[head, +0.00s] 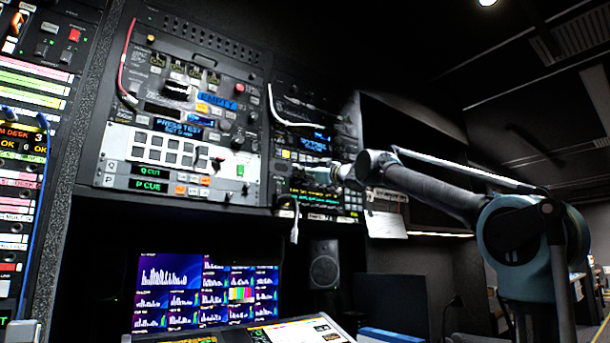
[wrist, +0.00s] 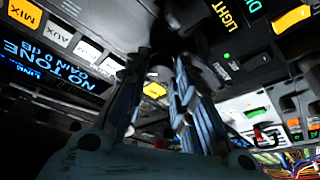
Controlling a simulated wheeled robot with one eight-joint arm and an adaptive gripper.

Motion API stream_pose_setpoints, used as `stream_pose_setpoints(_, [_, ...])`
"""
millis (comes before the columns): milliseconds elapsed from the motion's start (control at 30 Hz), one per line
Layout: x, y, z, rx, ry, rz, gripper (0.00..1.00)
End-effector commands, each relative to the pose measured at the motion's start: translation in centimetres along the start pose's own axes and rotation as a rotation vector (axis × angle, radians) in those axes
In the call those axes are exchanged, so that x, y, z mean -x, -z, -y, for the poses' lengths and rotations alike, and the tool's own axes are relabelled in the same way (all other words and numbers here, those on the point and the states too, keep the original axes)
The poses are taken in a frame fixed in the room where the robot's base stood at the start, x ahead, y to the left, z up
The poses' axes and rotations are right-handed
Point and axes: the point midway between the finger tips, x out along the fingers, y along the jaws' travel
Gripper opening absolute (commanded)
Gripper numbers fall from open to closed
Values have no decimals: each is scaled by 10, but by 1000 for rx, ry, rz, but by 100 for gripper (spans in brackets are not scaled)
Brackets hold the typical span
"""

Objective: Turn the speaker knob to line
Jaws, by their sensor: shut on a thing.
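My gripper (head: 318,175) reaches the lower part of the right-hand rack panel (head: 290,140) in the head view. In the wrist view the two ribbed blue-grey fingers of my gripper (wrist: 161,62) point up at the panel face and are closed on a dark knob (wrist: 163,38). I take it to be the speaker knob; its label and pointer mark cannot be read. A blue display (wrist: 50,65) to the left reads "LINE" and "NO TONE". The fingers and arm hide the knob in the head view.
MIX (wrist: 25,13) and AUX (wrist: 60,35) buttons lie left of the fingers, with an orange button (wrist: 292,18) at upper right. A cable (head: 295,220) hangs below the panel. Monitor screens (head: 210,290) and a loudspeaker (head: 324,265) stand lower down.

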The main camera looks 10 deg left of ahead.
Motion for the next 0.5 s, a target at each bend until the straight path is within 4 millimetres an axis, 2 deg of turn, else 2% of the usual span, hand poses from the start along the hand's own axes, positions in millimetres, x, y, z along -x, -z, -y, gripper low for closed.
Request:
stream_pose_setpoints(433, [0,-1,0,11,3,4,0])
stream_pose_setpoints(467, [0,-1,0,11,3,3,30])
stream_pose_setpoints(500, [0,-1,0,11,3,3,39])
